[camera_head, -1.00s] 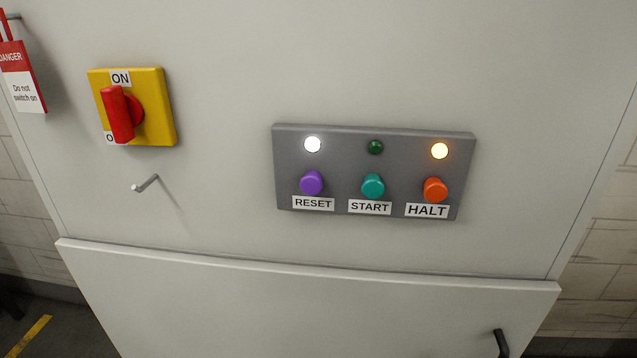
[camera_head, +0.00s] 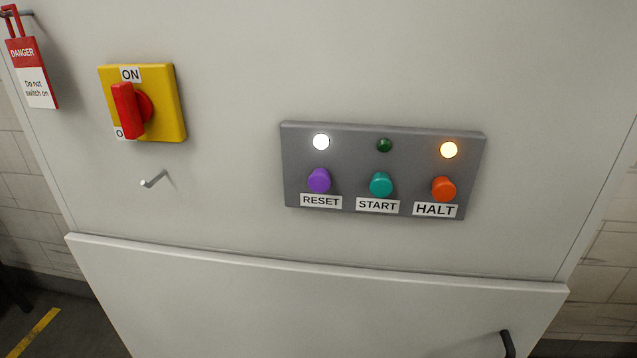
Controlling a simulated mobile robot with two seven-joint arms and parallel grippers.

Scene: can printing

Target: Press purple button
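The purple button (camera_head: 319,180) sits on the left of a grey control panel (camera_head: 350,138), above a label reading RESET (camera_head: 320,201). A white lamp (camera_head: 321,142) above it is lit. A teal START button (camera_head: 381,184) is in the middle, under a dark green lamp (camera_head: 384,145). An orange-red HALT button (camera_head: 444,188) is on the right, under a lit amber lamp (camera_head: 448,150). Neither of my grippers shows in the head view.
A yellow switch plate (camera_head: 168,103) with a red handle (camera_head: 127,110) is left of the panel, the handle near upright towards ON. A peg (camera_head: 154,180) sticks out below it. A red-and-white danger tag (camera_head: 32,75) hangs at far left. A dark handle (camera_head: 507,343) is at lower right.

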